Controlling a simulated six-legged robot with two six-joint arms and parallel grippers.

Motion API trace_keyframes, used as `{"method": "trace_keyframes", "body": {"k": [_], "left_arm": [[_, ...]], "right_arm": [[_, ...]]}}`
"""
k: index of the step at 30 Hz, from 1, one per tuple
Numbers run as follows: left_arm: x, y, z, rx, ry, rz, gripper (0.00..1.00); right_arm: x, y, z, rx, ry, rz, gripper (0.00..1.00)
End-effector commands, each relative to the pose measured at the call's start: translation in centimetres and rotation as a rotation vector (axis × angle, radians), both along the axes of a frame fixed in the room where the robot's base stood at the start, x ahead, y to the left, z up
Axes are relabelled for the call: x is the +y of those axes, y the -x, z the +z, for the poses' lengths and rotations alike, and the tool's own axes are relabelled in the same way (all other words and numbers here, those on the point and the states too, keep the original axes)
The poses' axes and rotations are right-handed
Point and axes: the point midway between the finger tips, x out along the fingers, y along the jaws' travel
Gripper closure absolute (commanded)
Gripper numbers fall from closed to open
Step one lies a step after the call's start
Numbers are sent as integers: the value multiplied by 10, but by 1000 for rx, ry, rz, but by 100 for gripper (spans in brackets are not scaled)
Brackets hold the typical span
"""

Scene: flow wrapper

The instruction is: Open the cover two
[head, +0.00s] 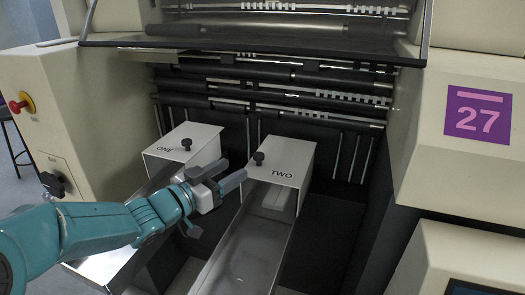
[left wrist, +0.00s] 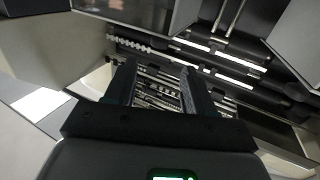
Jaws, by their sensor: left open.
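Cover two (head: 281,161) is a white lid marked TWO with a dark knob (head: 259,157) near its left edge. It lies over the back end of a long metal trough and looks shut. My left gripper (head: 231,174) is in front of cover one, left of cover two, with its fingers pointing towards cover two's left side. The fingers are apart with nothing between them. The left wrist view also shows my gripper's two dark fingers (left wrist: 158,88), spread against the machine's rollers. My right gripper is in neither view.
Cover one (head: 183,146), with its own knob, stands to the left, partly behind my gripper. Dark rollers (head: 270,75) run behind both covers, under a raised panel. A red button (head: 20,103) is on the left housing. A purple 27 sign (head: 478,114) is on the right housing.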

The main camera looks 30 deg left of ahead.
Motion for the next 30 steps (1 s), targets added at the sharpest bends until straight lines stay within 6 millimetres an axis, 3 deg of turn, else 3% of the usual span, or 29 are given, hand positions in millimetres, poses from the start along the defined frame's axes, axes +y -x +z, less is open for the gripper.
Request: {"method": "trace_keyframes", "body": {"k": [9,15,21,28,29,30], "left_arm": [[-13,-76,-1,1,0,-5,46],[-15,-109,0,0,0,-2,46],[-16,-122,0,0,0,-1,46],[-16,-123,0,0,0,0,46],[-16,-123,0,0,0,0,52],[-16,-122,0,0,0,0,66]], "right_arm": [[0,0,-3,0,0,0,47],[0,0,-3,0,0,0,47],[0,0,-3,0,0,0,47],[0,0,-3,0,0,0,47],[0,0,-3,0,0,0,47],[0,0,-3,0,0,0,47]]}}
